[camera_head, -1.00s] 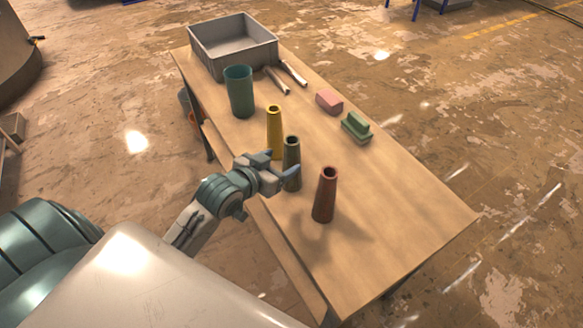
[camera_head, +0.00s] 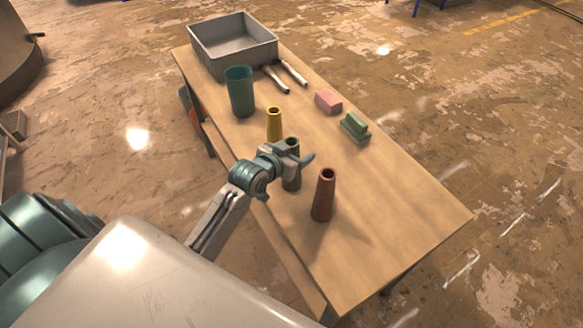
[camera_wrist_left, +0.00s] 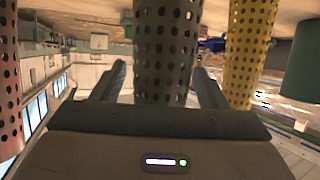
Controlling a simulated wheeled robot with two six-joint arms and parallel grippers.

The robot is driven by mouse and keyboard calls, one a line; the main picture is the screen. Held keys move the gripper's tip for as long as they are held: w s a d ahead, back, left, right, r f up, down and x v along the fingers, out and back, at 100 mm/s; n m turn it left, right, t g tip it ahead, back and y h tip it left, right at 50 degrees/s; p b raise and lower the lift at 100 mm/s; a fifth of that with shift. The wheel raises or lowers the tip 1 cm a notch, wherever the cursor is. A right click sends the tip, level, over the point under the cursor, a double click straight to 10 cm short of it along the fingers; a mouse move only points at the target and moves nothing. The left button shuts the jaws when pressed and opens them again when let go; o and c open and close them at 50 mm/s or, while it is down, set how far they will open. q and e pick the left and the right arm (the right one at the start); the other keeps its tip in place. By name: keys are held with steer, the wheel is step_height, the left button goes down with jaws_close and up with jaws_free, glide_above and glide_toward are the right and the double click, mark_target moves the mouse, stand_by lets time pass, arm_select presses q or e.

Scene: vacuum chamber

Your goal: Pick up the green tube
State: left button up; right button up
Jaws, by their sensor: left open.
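The green tube (camera_head: 291,183) is a dark olive, tapered tube with a hollow top, upright on the table between the yellow tube (camera_head: 274,122) and the red-brown tube (camera_head: 323,196). My left gripper (camera_head: 293,160) is open, with its fingers around the upper part of the green tube. In the left wrist view the perforated green tube (camera_wrist_left: 168,50) stands between the two spread fingers, with gaps on both sides. The red-brown tube (camera_wrist_left: 8,85) is at the left edge and the yellow tube (camera_wrist_left: 245,60) to the right. My right gripper is not in view.
The wooden table (camera_head: 390,220) also holds a grey bin (camera_head: 235,58), a teal cup (camera_head: 240,95), two white-ended sticks, a pink block (camera_head: 328,101) and a green block (camera_head: 354,127). The front right of the tabletop is clear.

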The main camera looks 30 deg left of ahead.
arm_select(q)
steer(key=c, duration=1.3)
